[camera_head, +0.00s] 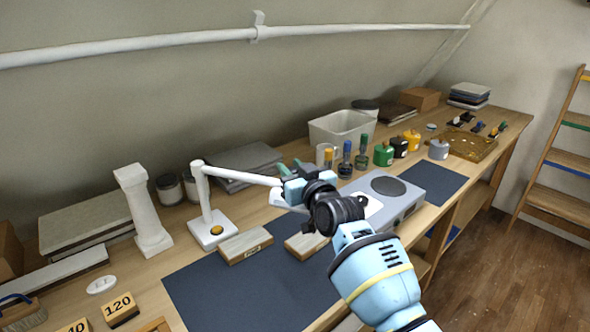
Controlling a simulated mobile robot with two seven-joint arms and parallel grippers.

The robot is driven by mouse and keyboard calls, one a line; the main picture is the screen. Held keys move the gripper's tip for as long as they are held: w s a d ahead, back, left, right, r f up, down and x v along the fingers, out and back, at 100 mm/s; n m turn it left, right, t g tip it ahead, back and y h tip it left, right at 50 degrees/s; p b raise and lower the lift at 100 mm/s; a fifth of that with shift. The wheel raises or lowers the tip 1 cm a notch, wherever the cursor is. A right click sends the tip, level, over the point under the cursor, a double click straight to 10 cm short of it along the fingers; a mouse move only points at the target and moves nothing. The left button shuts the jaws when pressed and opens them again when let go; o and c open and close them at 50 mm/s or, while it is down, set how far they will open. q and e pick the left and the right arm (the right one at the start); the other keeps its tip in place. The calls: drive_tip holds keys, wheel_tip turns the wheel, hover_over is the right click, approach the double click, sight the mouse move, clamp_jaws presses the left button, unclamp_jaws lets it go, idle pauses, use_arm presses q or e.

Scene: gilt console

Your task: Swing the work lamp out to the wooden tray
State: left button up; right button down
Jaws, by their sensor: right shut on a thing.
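The white work lamp stands on the bench with its square base (212,230) left of centre. Its post is upright, and its arm (243,176) reaches right to my right gripper (284,190). My right gripper is shut on the lamp near the arm's outer end; the fingers hide part of the hold and the lamp head. A yellow-brown tray (461,153), which looks like the wooden tray, lies at the far right of the bench with small tools in it. My left gripper is out of view.
A dark mat (240,290) with wooden blocks (245,246) lies below the lamp. A grey hotplate-like box (410,202), several bottles (384,153) and a white bin (340,127) stand between lamp and tray. A second dark mat (432,182) is bare. A white column (146,215) stands left.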

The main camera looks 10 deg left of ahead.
sight(304, 208)
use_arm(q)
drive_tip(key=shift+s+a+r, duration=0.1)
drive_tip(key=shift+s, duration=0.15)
use_arm(e)
drive_tip(key=shift+s, duration=0.25)
drive_tip(key=c, duration=1.1)
unclamp_jaws()
drive_tip(key=shift+s+d+r, duration=0.1)
drive_tip(key=shift+s+d, duration=0.2)
drive_tip(key=shift+s, duration=0.15)
drive_tip(key=p+v, duration=0.1)
drive_tip(key=v, duration=0.4)
drive_tip(key=shift+p, duration=0.35)
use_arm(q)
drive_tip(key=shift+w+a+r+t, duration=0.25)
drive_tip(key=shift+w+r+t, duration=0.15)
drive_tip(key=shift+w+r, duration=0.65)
use_arm(e)
drive_tip(key=shift+v, duration=0.85)
